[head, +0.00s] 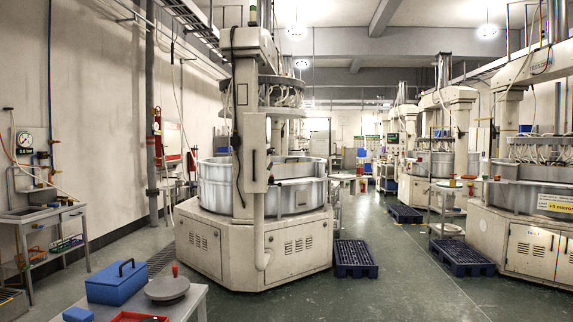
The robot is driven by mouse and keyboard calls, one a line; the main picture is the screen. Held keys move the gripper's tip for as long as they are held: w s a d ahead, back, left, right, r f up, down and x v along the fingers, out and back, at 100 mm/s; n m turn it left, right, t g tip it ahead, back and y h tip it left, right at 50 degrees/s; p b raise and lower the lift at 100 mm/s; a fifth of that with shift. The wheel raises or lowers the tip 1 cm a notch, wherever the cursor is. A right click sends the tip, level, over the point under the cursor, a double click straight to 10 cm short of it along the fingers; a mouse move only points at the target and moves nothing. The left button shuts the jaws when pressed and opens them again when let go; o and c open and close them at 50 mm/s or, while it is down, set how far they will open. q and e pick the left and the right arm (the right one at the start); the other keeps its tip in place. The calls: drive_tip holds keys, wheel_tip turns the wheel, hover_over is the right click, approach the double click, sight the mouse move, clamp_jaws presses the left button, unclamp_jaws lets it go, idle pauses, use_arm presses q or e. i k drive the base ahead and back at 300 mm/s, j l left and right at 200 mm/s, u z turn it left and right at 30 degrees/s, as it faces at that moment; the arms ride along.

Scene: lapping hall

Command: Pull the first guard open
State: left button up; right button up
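The nearest lapping machine (230,240) stands in the middle of the head view, a cream cabinet with a tall column. A curved silver guard (214,185) wraps around its round top, and a further curved section (298,195) shows to the right of the column. The column hides part of the guard, and I cannot tell whether it is open or shut. A second machine (530,235) at the right has a similar silver guard (515,193). Neither of my grippers is in view.
A blue box (116,282) and a grey disc with a red knob (168,289) rest on a table at the lower left. A metal bench (40,215) stands along the left wall. Dark blue pallets (355,258) lie beside the machines. Green floor (400,285) is open between them.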

sight(292, 170)
drive_tip(key=i+z, duration=0.1)
drive_tip(key=z, duration=0.35)
drive_tip(key=i, duration=6.55)
drive_tip(key=i+u, duration=0.15)
drive_tip(key=i, duration=0.65)
drive_tip(key=i+l+u, duration=0.15)
drive_tip(key=i, duration=0.6)
drive_tip(key=i+u, duration=0.2)
drive_tip(key=k+l, duration=0.05)
drive_tip(key=k, duration=0.05)
